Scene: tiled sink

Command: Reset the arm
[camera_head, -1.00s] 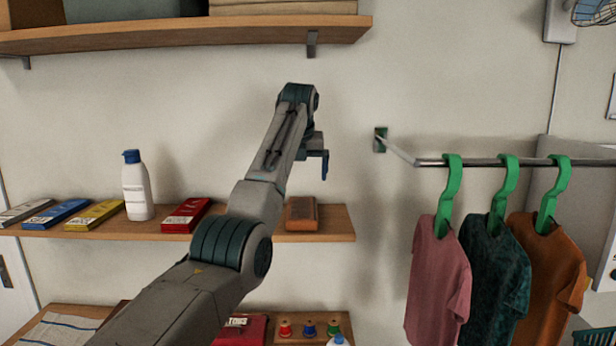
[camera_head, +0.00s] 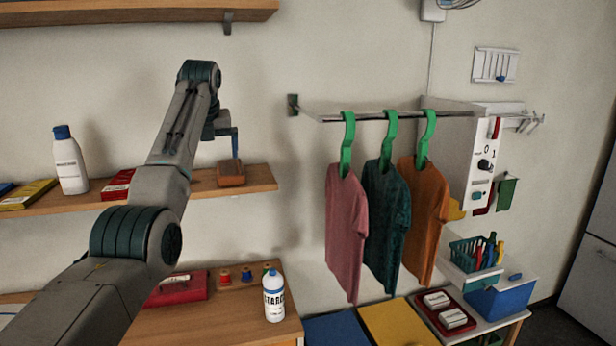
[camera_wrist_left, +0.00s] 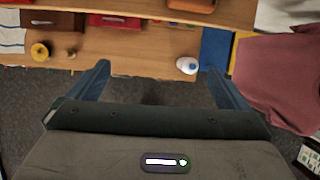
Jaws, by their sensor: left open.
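My left arm comes in from the lower left of the head view and reaches up in front of the wall shelves. Its gripper (camera_head: 235,142) hangs at the arm's far end, seen from the side, near the shelf's brown block. In the left wrist view the two blue fingers (camera_wrist_left: 158,80) are spread wide with nothing between them. My right gripper does not show in either view.
A shelf (camera_head: 262,180) carries a white bottle (camera_head: 68,165), a red box (camera_head: 117,186) and a brown block (camera_head: 231,173). Three shirts (camera_head: 345,225) hang from a rail (camera_head: 400,116) to the right. A starch bottle (camera_head: 273,298) stands on the lower table.

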